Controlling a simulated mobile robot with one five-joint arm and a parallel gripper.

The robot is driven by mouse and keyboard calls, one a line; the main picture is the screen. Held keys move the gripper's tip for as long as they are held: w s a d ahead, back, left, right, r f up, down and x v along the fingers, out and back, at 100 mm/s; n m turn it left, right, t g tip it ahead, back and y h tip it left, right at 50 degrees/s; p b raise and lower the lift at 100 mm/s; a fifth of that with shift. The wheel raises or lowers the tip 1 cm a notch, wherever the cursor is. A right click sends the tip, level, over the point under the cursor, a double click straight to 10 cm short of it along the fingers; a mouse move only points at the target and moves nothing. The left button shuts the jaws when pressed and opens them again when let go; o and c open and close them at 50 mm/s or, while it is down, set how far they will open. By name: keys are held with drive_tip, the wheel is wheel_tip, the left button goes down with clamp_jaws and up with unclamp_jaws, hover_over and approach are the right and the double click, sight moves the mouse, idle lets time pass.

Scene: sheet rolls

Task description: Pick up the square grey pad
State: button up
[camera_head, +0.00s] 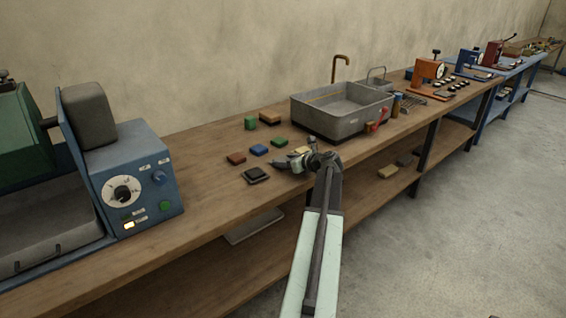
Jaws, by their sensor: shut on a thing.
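My gripper (284,163) is over the wooden bench, left of my forearm's end. It is shut on a small greyish piece, which the jaws largely hide. I cannot tell its full shape or whether it touches the bench. A dark, nearly black square pad (256,174) lies flat on the bench just left of and nearer than the jaws. A yellowish block (301,150) shows just behind the gripper, partly covered by it.
Blue (259,149), green (280,142) and red-brown (236,158) pads lie close by on the bench (205,190). A taller green block (250,122) and a tan block (269,117) stand behind. A grey sink (345,122) is at right, a blue machine (135,180) at left.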

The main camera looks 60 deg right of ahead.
drive_tip(key=shift+r+p, duration=0.55)
wheel_tip(320, 180, up, 3)
drive_tip(key=p, duration=0.3)
drive_tip(key=shift+r, duration=0.15)
drive_tip(key=s+a, duration=1)
drive_tip(key=s, duration=0.2)
drive_tip(key=shift+s+r+p, duration=0.2)
drive_tip(key=shift+r+p, duration=0.1)
drive_tip(key=shift+p, duration=0.15)
